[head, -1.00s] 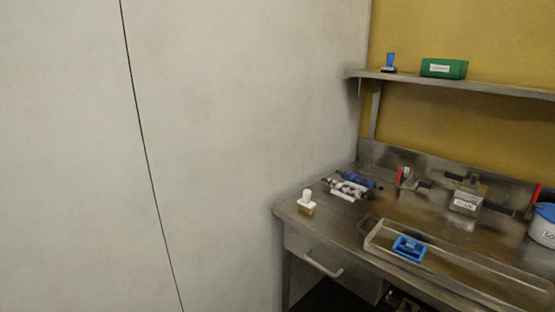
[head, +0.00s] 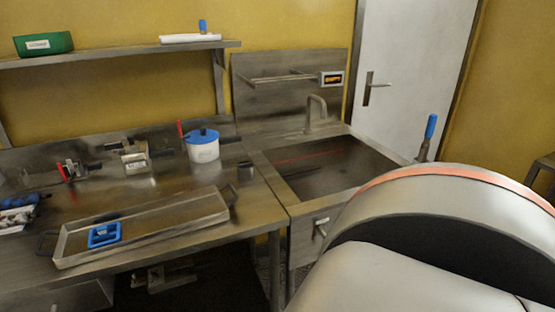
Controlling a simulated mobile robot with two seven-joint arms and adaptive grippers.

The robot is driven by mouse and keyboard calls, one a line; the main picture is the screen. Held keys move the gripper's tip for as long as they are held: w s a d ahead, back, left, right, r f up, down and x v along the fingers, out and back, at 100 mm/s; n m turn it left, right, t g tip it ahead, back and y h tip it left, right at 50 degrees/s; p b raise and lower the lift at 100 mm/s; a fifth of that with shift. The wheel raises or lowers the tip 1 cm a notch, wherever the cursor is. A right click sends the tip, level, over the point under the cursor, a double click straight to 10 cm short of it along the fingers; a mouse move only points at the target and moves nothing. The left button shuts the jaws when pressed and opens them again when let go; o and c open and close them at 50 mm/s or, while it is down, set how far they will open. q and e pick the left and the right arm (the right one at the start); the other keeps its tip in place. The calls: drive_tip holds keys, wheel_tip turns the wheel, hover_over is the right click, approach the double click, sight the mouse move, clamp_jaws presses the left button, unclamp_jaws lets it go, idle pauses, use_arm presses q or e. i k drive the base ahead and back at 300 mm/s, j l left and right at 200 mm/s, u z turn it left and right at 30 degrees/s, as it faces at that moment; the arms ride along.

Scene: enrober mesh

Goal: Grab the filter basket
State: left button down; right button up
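I cannot pick out the filter basket for certain in the head view. A blue frame-shaped item (head: 104,235) lies in a long shallow metal tray (head: 188,234) on the bench. A metal box with a label (head: 135,160) stands behind the tray. Neither of my grippers shows in the view.
A white pot with a blue lid (head: 203,146) stands near the steel sink (head: 330,170) with its tap (head: 317,112). A shelf (head: 120,53) above carries a green box (head: 43,44). A white door (head: 411,75) stands behind. The lower right of the view is blocked.

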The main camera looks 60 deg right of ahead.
sight(245, 169)
drive_tip(key=z, duration=1.7)
